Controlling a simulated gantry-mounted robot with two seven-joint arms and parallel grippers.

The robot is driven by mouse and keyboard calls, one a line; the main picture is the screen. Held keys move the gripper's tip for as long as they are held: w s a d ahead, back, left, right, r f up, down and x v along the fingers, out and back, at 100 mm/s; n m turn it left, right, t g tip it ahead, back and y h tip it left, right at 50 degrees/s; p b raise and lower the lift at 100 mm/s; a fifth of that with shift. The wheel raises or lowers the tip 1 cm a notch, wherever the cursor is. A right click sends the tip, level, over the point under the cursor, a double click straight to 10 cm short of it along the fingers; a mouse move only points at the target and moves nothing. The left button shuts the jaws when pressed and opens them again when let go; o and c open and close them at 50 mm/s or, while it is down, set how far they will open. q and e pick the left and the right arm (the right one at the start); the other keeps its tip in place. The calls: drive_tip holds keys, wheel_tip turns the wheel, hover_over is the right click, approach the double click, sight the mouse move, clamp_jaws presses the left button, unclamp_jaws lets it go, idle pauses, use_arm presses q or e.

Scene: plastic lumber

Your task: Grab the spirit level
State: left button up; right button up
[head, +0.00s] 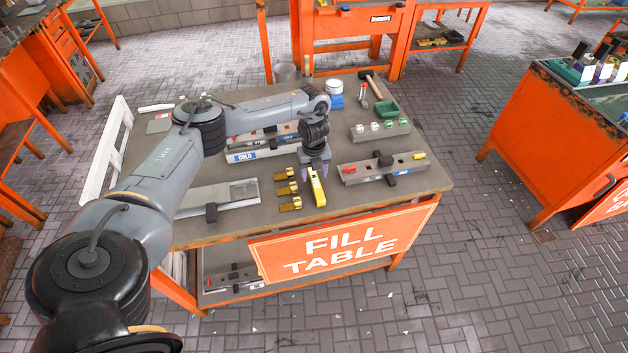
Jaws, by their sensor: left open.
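A yellow bar that looks like the spirit level (317,188) lies on the grey table top near the front edge, pointing toward the FILL TABLE sign. My left gripper (315,172) points down over the far end of the yellow bar, with its fingers apart on either side of it. The gripper is open. The far end of the bar is partly hidden under the gripper. I cannot tell whether the fingers touch the bar or the table. My right gripper is not in view.
Several brass clamps (287,189) lie just left of the yellow bar. A long grey mould (356,174) with a black clamp lies to its right. A mould marked COLD (243,156) lies behind.

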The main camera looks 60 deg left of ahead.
use_arm(q)
drive_tip(key=shift+f, duration=1.2)
drive_tip(key=shift+c, duration=0.2)
clamp_jaws()
drive_tip(key=shift+r, duration=0.1)
